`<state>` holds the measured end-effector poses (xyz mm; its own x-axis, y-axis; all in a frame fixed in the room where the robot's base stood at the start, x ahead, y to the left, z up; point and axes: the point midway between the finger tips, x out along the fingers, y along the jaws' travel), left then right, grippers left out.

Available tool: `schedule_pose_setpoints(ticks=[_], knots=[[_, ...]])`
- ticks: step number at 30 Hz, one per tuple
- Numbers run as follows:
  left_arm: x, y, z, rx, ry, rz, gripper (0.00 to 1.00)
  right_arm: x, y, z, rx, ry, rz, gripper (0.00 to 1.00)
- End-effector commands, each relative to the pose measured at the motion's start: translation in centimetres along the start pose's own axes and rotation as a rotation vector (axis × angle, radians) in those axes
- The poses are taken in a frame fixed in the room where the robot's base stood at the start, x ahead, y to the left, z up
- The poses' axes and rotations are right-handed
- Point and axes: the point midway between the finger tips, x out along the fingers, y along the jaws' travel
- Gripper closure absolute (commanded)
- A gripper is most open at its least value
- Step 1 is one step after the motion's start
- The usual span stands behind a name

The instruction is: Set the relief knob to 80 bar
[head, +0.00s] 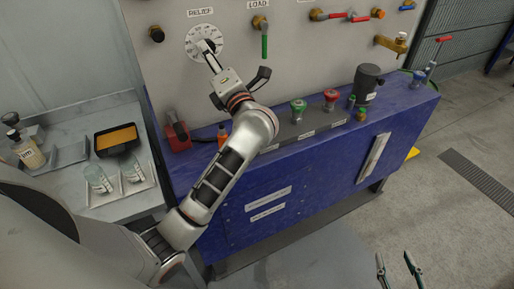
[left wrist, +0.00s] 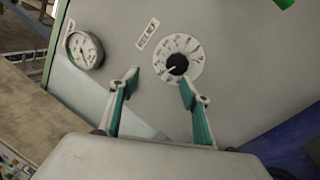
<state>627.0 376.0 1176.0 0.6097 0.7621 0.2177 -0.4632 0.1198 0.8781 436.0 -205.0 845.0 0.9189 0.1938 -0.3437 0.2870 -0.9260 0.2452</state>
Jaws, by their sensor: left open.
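The relief dial (head: 191,43) is a round white scale on the grey panel, under a RELIEF label (head: 201,12). In the left wrist view its black knob (left wrist: 177,64) shows clear, with a light pointer mark towards the lower left; the scale figures are too small to read. My left gripper (left wrist: 160,84) is open, its green-padded fingers apart just below the dial in that view, not closed on the knob. In the head view my left gripper (head: 210,58) covers part of the dial and knob. My right gripper (head: 394,261) is open and empty at the bottom right, far from the panel.
A green-handled load valve (head: 264,38) and red-handled valves (head: 333,15) are on the panel. A gauge (left wrist: 82,50) is beside the dial. The blue bench (head: 335,165) bears green (head: 298,106) and red (head: 330,97) knobs and a black cylinder (head: 367,84). A side table (head: 130,207) holds bottles and trays.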

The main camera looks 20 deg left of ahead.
Motion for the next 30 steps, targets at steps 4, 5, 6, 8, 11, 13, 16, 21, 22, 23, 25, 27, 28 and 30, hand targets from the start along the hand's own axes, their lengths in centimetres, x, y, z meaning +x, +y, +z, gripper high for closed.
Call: schedule_pose_setpoints(ticks=[4, 5, 6, 8, 11, 13, 16, 21, 22, 23, 25, 27, 28, 30], knots=[[-1.2, 0.3, -0.6, 0.13, -0.074, 0.105, 0.53, -0.1, 0.0, -0.2, 0.0, 0.0, 0.0, 0.6], [-1.5, 0.4, -0.6, 0.156, -0.091, 0.125, 0.53, -0.1, 0.1, -0.2, 0.0, 0.0, 0.0, 0.6], [-1.9, 0.4, -0.7, 0.192, -0.114, 0.152, 0.53, -0.1, 0.1, -0.2, 0.0, 0.0, 0.0, 0.6], [-2.6, 0.3, -0.6, 0.247, -0.151, 0.188, 0.53, -0.1, 0.1, -0.3, 0.0, 0.0, 0.0, 0.6], [-4.0, 0.0, -0.4, 0.341, -0.218, 0.243, 0.53, -0.2, 0.1, -0.4, 0.0, -0.001, 0.0, 0.6], [-5.1, -0.5, -0.2, 0.408, -0.268, 0.277, 0.53, -0.2, 0.1, -0.4, 0.0, -0.001, 0.0, 0.6], [-6.8, -1.4, 0.0, 0.506, -0.343, 0.317, 0.53, -0.2, 0.1, -0.5, 0.0, -0.001, 0.0, 0.6], [-9.2, -3.1, 0.4, 0.631, -0.444, 0.359, 0.53, -0.3, 0.1, -0.6, 0.0, -0.001, 0.0, 0.6], [-9.6, -3.4, 0.4, 0.651, -0.462, 0.364, 0.53, -0.3, 0.2, -0.6, 0.0, -0.001, 0.0, 0.6], [-10.0, -3.8, 0.4, 0.673, -0.481, 0.369, 0.53, -0.3, 0.2, -0.7, 0.0, -0.001, 0.0, 0.6], [-11.1, -4.7, 0.5, 0.725, -0.524, 0.38, 0.53, -0.3, 0.2, -0.7, 0.0, -0.001, 0.0, 0.6], [-11.9, -5.5, 0.5, 0.767, -0.561, 0.388, 0.53, -0.3, 0.2, -0.7, 0.001, -0.001, 0.0, 0.6], [-12.3, -5.9, 0.4, 0.783, -0.575, 0.39, 0.53, -0.3, 0.2, -0.7, 0.001, -0.001, 0.0, 0.6], [-13.2, -6.7, 0.3, 0.825, -0.611, 0.395, 0.53, -0.3, 0.2, -0.8, 0.0, -0.001, -0.001, 0.6]])
